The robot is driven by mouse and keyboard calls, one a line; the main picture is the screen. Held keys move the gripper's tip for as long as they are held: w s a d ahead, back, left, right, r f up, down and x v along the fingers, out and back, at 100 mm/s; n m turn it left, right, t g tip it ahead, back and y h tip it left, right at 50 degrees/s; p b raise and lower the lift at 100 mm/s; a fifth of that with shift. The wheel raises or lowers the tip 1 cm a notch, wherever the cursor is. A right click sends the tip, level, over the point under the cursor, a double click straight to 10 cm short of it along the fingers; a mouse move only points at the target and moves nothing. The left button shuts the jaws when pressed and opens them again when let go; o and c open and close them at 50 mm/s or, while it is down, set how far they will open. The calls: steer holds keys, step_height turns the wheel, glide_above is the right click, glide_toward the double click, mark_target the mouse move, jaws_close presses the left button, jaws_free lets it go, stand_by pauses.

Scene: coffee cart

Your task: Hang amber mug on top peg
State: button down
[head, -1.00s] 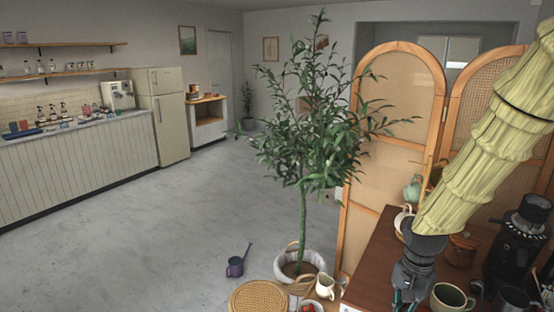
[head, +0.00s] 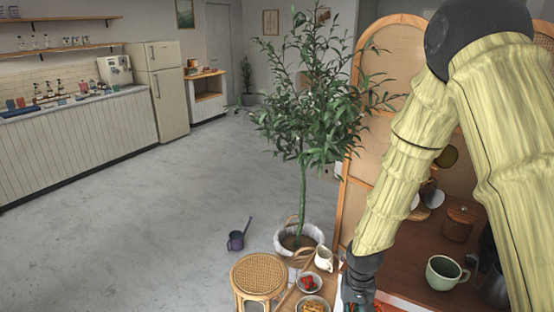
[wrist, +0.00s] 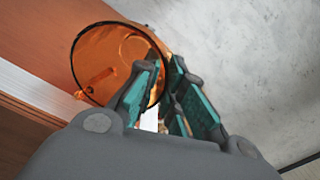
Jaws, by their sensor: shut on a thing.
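The amber mug (wrist: 84,57) is see-through orange glass and shows in the wrist view, with its open rim facing the camera. My gripper (wrist: 165,78) has teal finger pads and is shut on the mug's wall at the right side of the rim. In the head view my gripper (head: 358,300) is at the bottom edge, left of the cart top, and its fingers are mostly cut off. The mug cannot be made out clearly there. Dark and pale round mugs (head: 448,156) show behind my arm; the pegs and their rack are hidden by it.
The brown cart top (head: 405,268) carries a pale green mug (head: 443,272) and a brown lidded pot (head: 459,222). A low shelf beside it holds a cream jug (head: 323,257) and bowls (head: 310,283). A wicker stool (head: 258,277) and potted tree (head: 303,200) stand left.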

steer(key=a+f+n, duration=0.1)
steer(key=f, duration=0.1)
steer(key=a+f+n, duration=0.1)
steer(key=shift+w+a+f, duration=0.15)
steer(key=shift+a+f, duration=0.2)
stand_by(0.4)
